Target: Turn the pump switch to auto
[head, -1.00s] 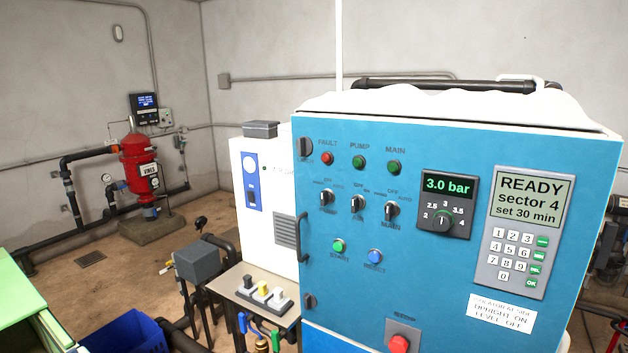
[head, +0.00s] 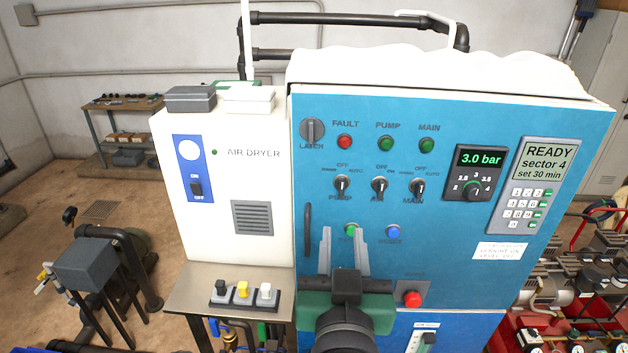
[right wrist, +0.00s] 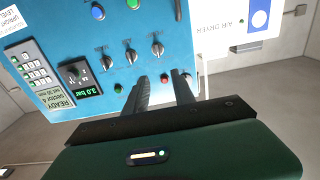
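The pump switch (head: 341,187) is the left one of three black rotary switches on the blue cabinet door (head: 470,120). Its knob stands roughly upright, toward OFF, with AUTO marked at its upper right. In the right wrist view, where the panel appears upside down, the pump switch (right wrist: 158,48) is the rightmost of the three. My right gripper (head: 343,240) is open and empty, below the pump switch in the head view. Its fingers overlap the start button's label. Its fingers also show in the right wrist view (right wrist: 162,80), apart from the switch. My left gripper is not in view.
Two similar switches (head: 380,188) (head: 417,188) stand close on the right. A start button (head: 350,230), blue reset button (head: 393,231) and red stop knob (head: 412,299) are nearby. A vertical door handle (head: 308,230) and the white air dryer (head: 225,180) are left.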

